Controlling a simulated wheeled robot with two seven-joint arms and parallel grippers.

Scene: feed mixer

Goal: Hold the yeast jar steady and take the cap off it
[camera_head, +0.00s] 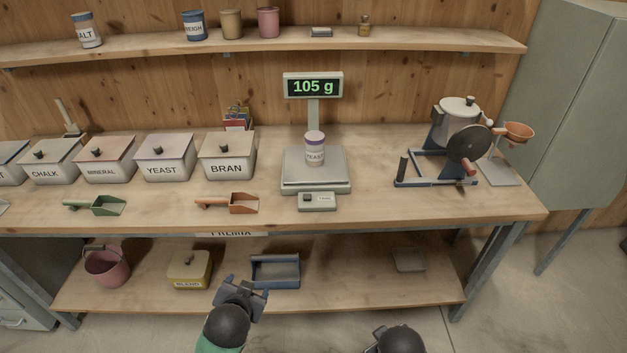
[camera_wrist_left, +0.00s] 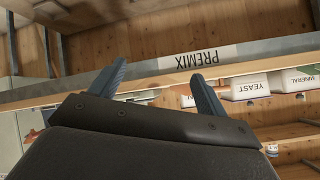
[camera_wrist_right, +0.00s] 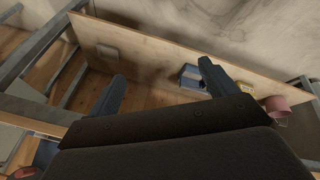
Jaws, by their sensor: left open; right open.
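The yeast jar (camera_head: 314,153) stands upright on the scale pan (camera_head: 300,176) in the head view. My left gripper (camera_head: 243,284) is open and empty, low in front of the bench and below the jar. Its two fingers also show in the left wrist view (camera_wrist_left: 160,84). My right gripper is open and empty in the right wrist view (camera_wrist_right: 163,82). Neither gripper touches the jar.
The scale display (camera_head: 313,86) reads 105 g. Lidded bins, including BRAN (camera_head: 228,156), and scoops (camera_head: 228,203) stand left of the scale. A crank mixer (camera_head: 457,140) stands at the right. The bench front edge (camera_head: 400,226) lies between my grippers and the jar.

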